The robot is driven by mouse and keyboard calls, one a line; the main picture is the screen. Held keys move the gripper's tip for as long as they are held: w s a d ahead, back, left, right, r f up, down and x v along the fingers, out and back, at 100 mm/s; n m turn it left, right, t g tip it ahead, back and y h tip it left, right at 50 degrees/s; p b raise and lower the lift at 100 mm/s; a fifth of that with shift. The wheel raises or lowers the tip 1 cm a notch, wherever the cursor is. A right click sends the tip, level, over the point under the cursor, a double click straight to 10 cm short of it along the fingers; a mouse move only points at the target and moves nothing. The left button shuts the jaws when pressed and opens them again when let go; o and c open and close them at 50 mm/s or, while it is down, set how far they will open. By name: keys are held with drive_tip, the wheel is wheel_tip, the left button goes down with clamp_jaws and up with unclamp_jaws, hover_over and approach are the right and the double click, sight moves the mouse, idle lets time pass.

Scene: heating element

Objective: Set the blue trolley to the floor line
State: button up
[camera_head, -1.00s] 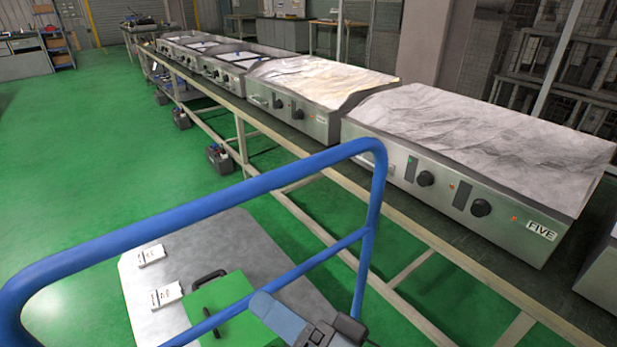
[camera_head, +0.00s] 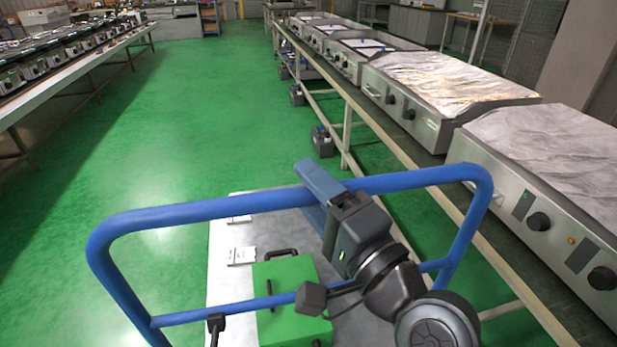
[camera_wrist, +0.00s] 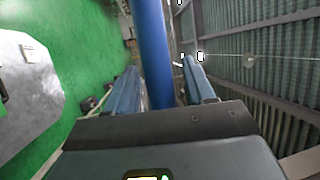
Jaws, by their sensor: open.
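The blue trolley's tubular handle (camera_head: 225,210) stands upright in front of me in the head view. Its grey deck (camera_head: 221,285) lies behind and below, carrying a green case (camera_head: 290,285). My gripper (camera_head: 316,184) is at the top bar, near its middle. In the wrist view the blue bar (camera_wrist: 153,50) runs between the two spread fingers of my gripper (camera_wrist: 160,66), with a gap showing on the right side. Contact on the left side is unclear. No floor line can be made out.
A long bench (camera_head: 447,239) with several steel griddles runs along the right, close to the trolley. Another bench (camera_head: 75,75) with many small devices stands at the left. Open green floor (camera_head: 190,120) lies between them, ahead of the trolley.

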drive_tip(key=shift+w+a+r, duration=0.1)
drive_tip(key=shift+w+a, duration=0.4)
clamp_jaws()
idle(0.3)
